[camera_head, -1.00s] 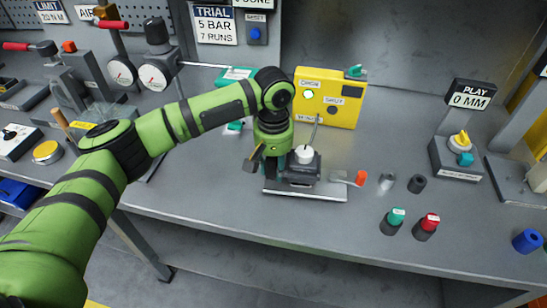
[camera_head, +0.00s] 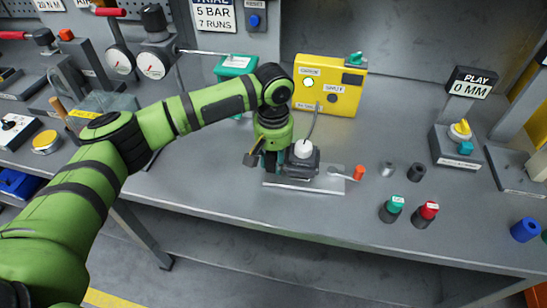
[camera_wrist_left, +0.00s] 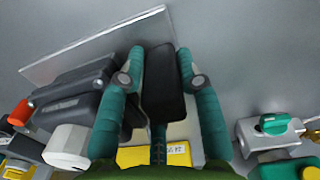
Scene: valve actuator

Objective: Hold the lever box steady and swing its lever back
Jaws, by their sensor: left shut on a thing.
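The lever box (camera_head: 302,165) is a dark body with a white cap, standing on a thin metal plate (camera_head: 300,187). Its pale lever (camera_head: 338,174) points right and ends in an orange knob (camera_head: 358,173). The wrist view shows the dark body (camera_wrist_left: 75,105) and the knob (camera_wrist_left: 22,112) at left. My left gripper (camera_head: 270,160) is low at the box's left side. In the wrist view its teal fingers (camera_wrist_left: 160,70) are shut on a black block (camera_wrist_left: 160,95) next to the body. The join between block and body is hidden. My right gripper is out of view.
A yellow box (camera_head: 345,97) stands behind, with a grey hose or cable in front. Small dark cylinders, a green-capped one (camera_head: 392,208) and a red-capped one (camera_head: 425,213) stand at the right. Gauges (camera_head: 120,60) stand at back left. The bench front is clear.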

